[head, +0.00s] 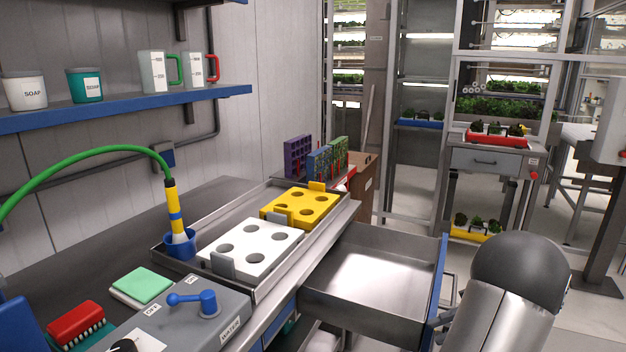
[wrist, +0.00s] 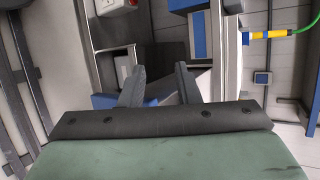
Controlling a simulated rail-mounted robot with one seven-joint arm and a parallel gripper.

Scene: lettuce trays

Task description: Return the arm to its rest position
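My arm (head: 510,290) shows at the lower right of the head view, its dark rounded joint and silver link in front of the open drawer's right side. My gripper (wrist: 160,70) shows in the wrist view with its two dark fingers apart and nothing between them. In the head view my gripper is mostly hidden or out of frame, so its exact place there is unclear.
An open empty drawer (head: 372,272) juts out beside my arm. On the counter stand a tray (head: 172,262) with white (head: 255,262) and yellow (head: 318,212) holed panels, and a blue cup (head: 180,247) with a green-hosed wand. The floor at right is partly clear.

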